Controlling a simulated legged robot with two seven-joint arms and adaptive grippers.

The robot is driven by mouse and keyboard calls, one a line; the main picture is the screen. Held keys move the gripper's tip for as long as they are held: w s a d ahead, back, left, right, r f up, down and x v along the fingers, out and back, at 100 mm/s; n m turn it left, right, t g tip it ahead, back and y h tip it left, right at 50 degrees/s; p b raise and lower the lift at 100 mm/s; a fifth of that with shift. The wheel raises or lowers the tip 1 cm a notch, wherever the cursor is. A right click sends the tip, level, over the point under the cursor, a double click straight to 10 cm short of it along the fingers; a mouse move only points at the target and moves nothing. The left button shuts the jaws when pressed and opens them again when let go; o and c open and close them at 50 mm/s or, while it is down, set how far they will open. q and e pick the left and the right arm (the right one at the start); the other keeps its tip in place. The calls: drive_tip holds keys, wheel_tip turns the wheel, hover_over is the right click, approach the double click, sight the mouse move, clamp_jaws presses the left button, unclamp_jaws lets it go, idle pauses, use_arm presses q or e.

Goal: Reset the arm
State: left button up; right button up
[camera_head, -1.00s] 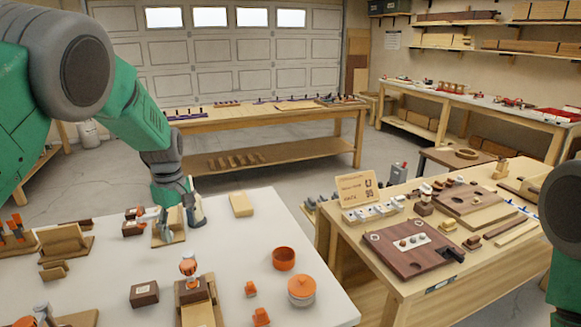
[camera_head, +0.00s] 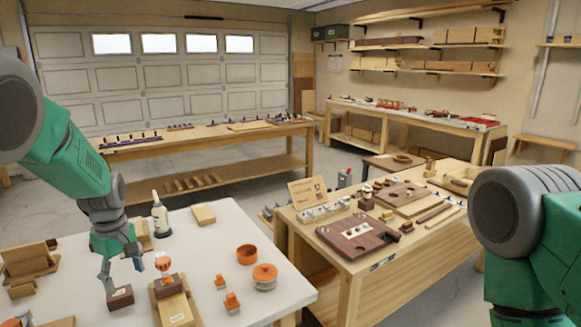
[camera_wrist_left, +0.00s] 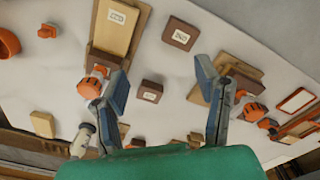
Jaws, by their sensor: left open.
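My left arm comes in from the left in the head view, and my left gripper (camera_head: 122,268) hangs over the white table (camera_head: 215,258), pointing down. Its jaws are open and empty, with the two fingers spread in the left wrist view (camera_wrist_left: 163,85). A small dark brown block (camera_head: 119,297) sits below the fingertips in the head view. A labelled brown block (camera_wrist_left: 151,91) shows between the fingers in the wrist view, apart from them. My right arm's upper part stands at the right edge of the head view, and its gripper is out of view.
On the white table are an orange bowl (camera_head: 247,254), a lidded orange pot (camera_head: 264,277), a white bottle (camera_head: 160,217) and a wooden stand (camera_head: 172,303). A wooden bench (camera_head: 345,268) stands to the right. The table's middle right has some bare room.

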use_arm(q)
drive_tip(key=s+d+f+m+b, duration=0.1)
drive_tip(key=s+f+m+b, duration=0.1)
drive_tip(key=s+f, duration=0.5)
drive_tip(key=s+d+f+m+y+b, duration=0.15)
drive_tip(key=s+f, duration=0.25)
drive_tip(key=f, duration=0.6)
drive_tip(key=s+f+m+b, duration=0.3)
drive_tip(key=s+f, duration=0.3)
drive_tip(key=f, duration=0.2)
drive_tip(key=s+d+f+m+h+b, duration=0.1)
drive_tip(key=s+d+f+m+b, duration=0.1)
drive_tip(key=s, duration=0.8)
drive_tip(key=s+d+f+m+b, duration=0.2)
drive_tip(key=s+d+f+m, duration=0.3)
drive_tip(key=s, duration=0.6)
drive_tip(key=shift+m+t+h+b, duration=0.3)
drive_tip(key=shift+m+h, duration=0.05)
use_arm(e)
wheel_tip(320, 180, down, 12)
drive_tip(key=shift+w+r, duration=0.2)
drive_tip(key=shift+w, duration=0.1)
use_arm(q)
drive_tip(key=shift+w, duration=0.2)
